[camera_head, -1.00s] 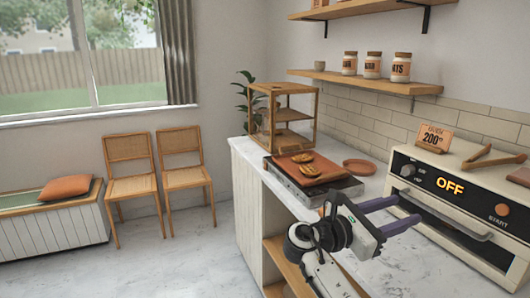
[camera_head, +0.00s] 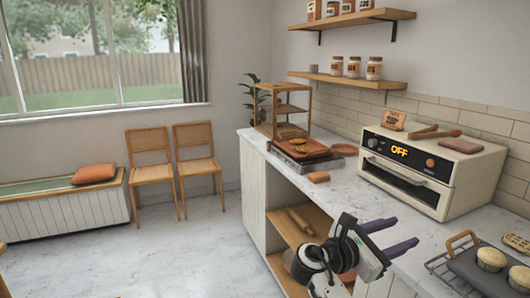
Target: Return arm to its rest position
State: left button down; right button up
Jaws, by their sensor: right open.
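My right gripper (camera_head: 391,237) is in the lower middle of the head view, at the front edge of the counter (camera_head: 350,190). Its two purple fingers are apart, with nothing between them. My left gripper is not in view. The gripper hides part of the counter's front and the shelf below.
The oven (camera_head: 425,168) shows OFF at the right. A cooling rack (camera_head: 437,267) and a dark baking tray (camera_head: 472,268) with pastries lie at the lower right. A wooden board (camera_head: 316,151) with food sits further back. Two chairs (camera_head: 151,172) (camera_head: 196,160) stand left; the floor before them is clear.

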jog(key=s+a+f+m+y, duration=0.2)
jog(key=s+f+y, duration=0.2)
jog(key=f, duration=0.7)
jog(key=s+a+f+m+y, duration=0.1)
jog(key=s+a+f+y, duration=0.15)
jog(key=f, duration=0.75)
jog(key=s+a+f+m+y, duration=0.15)
jog(key=s+f+y, duration=0.3)
jog(key=f, duration=0.65)
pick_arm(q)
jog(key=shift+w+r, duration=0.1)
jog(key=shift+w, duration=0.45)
pick_arm(e)
jog(key=s+a+f+m+y, duration=0.2)
jog(key=s+a+m+y, duration=0.1)
jog(key=s+m, duration=0.4)
jog(key=s+a+f+m+t+y, duration=0.1)
jog(key=s+m, duration=0.5)
jog(key=s, duration=0.8)
jog(key=a+f+y, duration=0.1)
jog(key=a+y, duration=0.1)
jog(key=y, duration=0.1)
jog(key=shift+s+a+m, duration=0.2)
jog(key=shift+a+m, duration=0.15)
jog(key=shift+f, duration=0.15)
jog(key=shift+c, duration=0.2)
